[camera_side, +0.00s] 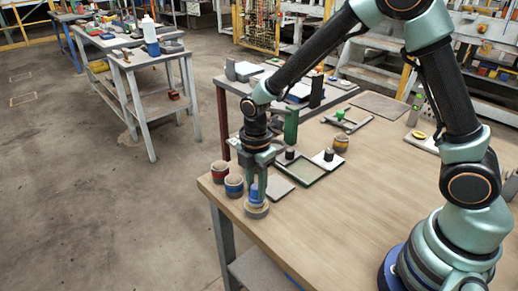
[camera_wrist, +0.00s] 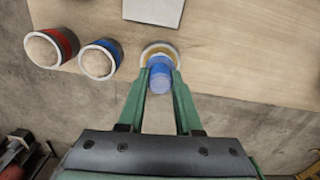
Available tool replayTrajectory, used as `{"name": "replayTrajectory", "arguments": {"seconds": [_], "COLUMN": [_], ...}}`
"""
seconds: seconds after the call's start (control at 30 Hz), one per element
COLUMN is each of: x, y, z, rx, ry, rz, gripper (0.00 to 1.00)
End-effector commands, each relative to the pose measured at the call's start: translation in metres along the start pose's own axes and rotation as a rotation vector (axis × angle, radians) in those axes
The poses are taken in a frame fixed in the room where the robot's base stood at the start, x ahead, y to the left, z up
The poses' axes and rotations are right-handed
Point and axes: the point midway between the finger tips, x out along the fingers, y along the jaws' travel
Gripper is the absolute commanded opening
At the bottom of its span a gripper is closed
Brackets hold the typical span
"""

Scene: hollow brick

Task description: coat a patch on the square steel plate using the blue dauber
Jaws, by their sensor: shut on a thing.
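My gripper (camera_side: 257,190) points down near the front left corner of the table, its fingers shut on the blue dauber (camera_side: 255,194). The blue dauber also shows between the fingertips in the wrist view (camera_wrist: 160,75). Its lower end is at a round, pale-rimmed pot (camera_side: 257,209); I cannot tell how far inside it is. A flat grey square plate (camera_side: 279,187), seemingly the steel plate, lies just right of the gripper. Part of it shows at the top of the wrist view (camera_wrist: 153,9). I can make out no coated patch on it.
A red-banded pot (camera_side: 220,170) and a blue-banded pot (camera_side: 234,186) stand left of the gripper, near the table edge. A dark-rimmed panel (camera_side: 305,174) and a yellow-banded pot (camera_side: 341,145) lie beyond the plate. The table's right middle (camera_side: 350,195) is clear.

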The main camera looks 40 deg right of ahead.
Motion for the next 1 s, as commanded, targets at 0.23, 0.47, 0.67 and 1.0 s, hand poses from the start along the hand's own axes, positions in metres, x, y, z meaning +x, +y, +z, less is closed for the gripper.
{"name": "replayTrajectory", "arguments": {"seconds": [0.23, 0.47, 0.67, 1.0], "x": [0.0027, 0.0051, 0.0061, 0.0069], "y": [0.0001, 0.0001, 0.0001, 0.0], "z": [0.0, 0.0, 0.0, 0.0], "rx": [0.0, 0.0, 0.0, 0.0], "ry": [0.0, 0.0, 0.0, 0.0], "rz": [0.0, 0.0, 0.0, 0.0], "gripper": [0.0, 0.0, 0.0, 0.0]}}
